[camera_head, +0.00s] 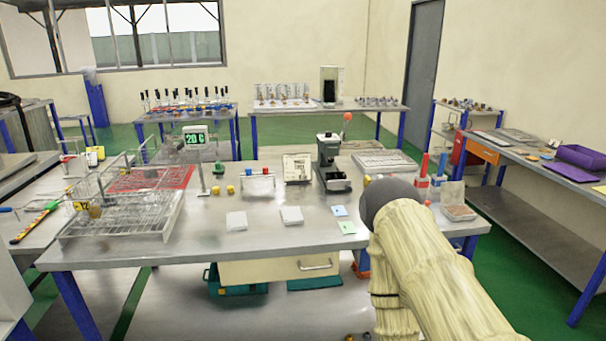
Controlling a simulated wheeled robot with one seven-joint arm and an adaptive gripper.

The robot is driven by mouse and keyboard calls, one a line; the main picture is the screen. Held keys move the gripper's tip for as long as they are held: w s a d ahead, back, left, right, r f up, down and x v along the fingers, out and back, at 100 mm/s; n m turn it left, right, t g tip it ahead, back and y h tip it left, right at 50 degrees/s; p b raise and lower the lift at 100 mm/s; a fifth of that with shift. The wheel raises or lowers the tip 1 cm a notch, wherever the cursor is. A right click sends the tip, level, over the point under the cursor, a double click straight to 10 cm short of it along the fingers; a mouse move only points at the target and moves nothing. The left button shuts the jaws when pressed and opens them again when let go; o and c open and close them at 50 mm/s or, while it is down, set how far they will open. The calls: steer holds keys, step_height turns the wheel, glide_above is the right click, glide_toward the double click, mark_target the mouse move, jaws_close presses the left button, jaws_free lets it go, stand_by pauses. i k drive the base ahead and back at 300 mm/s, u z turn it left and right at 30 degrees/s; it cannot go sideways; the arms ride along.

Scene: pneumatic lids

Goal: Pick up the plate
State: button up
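No single thing is clearly the plate. Two small flat white pieces lie on the metal table (190,245): one left of the middle (236,221) and one near the middle (291,215). A grey flat piece (458,212) lies at the table's right end, by an upright pale panel. Which of these, if any, is the plate I cannot tell. My arm rises from the bottom right, with a dark rounded joint over the table's right front. My gripper is not visible. The arm hides part of the table's right front.
A wire rack (120,220) stands at the table's left, with a red mat (150,178) behind it. A dark press-like machine (332,165), a keyboard-like panel (385,163) and a 20 C display (195,138) stand farther back. The table's front middle is mostly clear.

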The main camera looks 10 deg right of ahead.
mark_target(236, 221)
steer(key=z, duration=3.55)
steer(key=k, duration=2.8)
steer(key=u, duration=1.95)
steer(key=i, duration=0.45)
steer(key=u, duration=0.1)
